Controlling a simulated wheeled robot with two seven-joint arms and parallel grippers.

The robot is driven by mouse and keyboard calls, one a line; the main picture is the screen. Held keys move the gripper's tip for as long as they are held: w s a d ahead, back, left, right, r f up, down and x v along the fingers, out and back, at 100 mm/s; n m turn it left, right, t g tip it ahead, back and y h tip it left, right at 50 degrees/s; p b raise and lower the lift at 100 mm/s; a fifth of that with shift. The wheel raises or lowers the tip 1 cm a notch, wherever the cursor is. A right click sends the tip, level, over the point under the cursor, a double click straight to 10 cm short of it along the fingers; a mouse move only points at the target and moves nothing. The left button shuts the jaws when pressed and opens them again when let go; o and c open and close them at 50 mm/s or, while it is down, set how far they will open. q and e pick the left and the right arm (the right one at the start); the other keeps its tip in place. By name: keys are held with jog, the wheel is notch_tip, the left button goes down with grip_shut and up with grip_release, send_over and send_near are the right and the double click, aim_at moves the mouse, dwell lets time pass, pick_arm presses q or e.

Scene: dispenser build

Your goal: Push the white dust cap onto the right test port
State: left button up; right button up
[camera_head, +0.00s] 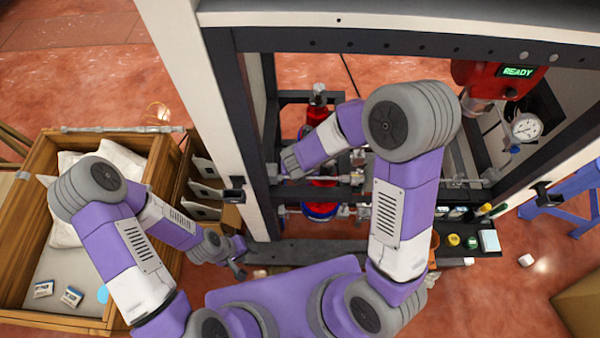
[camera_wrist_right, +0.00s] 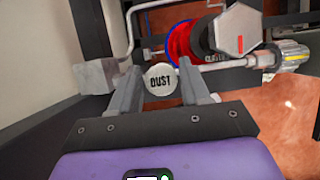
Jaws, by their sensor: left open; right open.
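The white dust cap (camera_wrist_right: 160,79), a round disc lettered DUST, shows face-on between the fingertips of my right gripper (camera_wrist_right: 162,86) in the right wrist view. That gripper is open, with a finger on each side of the cap. What lies behind the cap is hidden, so I cannot tell whether it is seated on the right test port. In the head view my right gripper (camera_head: 281,171) is at the pipework inside the frame, and the cap cannot be made out there. My left gripper (camera_head: 239,262) is open and empty, low beside the frame's left post.
A grey block (camera_wrist_right: 96,76), a large hex fitting (camera_wrist_right: 239,30) and a knurled connector (camera_wrist_right: 289,57) crowd the right gripper. A wooden crate (camera_head: 22,225) stands at left. A shelf of small bottles (camera_head: 470,241) and a gauge (camera_head: 526,127) are at right.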

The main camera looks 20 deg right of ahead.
jog(key=c, duration=0.7)
jog(key=shift+r+p, duration=2.6)
jog(key=shift+r, duration=0.2)
